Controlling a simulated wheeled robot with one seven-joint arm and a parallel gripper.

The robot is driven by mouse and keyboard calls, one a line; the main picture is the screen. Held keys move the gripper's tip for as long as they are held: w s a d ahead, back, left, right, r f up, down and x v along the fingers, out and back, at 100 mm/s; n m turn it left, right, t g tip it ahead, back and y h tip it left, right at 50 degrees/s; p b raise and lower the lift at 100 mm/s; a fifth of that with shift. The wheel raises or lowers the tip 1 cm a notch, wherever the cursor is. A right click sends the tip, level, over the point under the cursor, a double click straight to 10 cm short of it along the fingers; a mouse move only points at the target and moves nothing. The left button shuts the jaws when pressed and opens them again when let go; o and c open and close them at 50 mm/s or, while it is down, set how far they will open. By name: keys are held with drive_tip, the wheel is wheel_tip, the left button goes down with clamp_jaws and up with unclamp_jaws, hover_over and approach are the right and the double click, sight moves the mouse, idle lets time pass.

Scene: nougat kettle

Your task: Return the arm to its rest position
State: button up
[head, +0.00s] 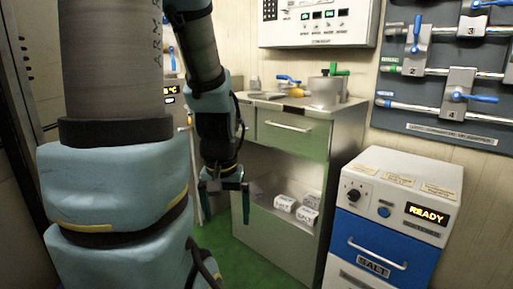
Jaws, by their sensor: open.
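My arm fills the left of the head view, with its thick blue-grey links close to the camera. My gripper (224,200) hangs down at the arm's end, in front of the left part of the green-and-grey cabinet. Its two fingers are apart and nothing shows between them. Its exact distance from the cabinet is hard to tell.
The cabinet (285,138) has a drawer and an open shelf holding several white labelled boxes (285,203). A metal pot (325,90) stands on top. A blue-and-white unit (400,182) reading READY stands at right. Valves line a wall panel (417,65). Green floor (225,255) is clear below.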

wheel_tip(320, 180, up, 25)
drive_tip(key=p, duration=2.4)
drive_tip(key=shift+w+f, duration=0.15)
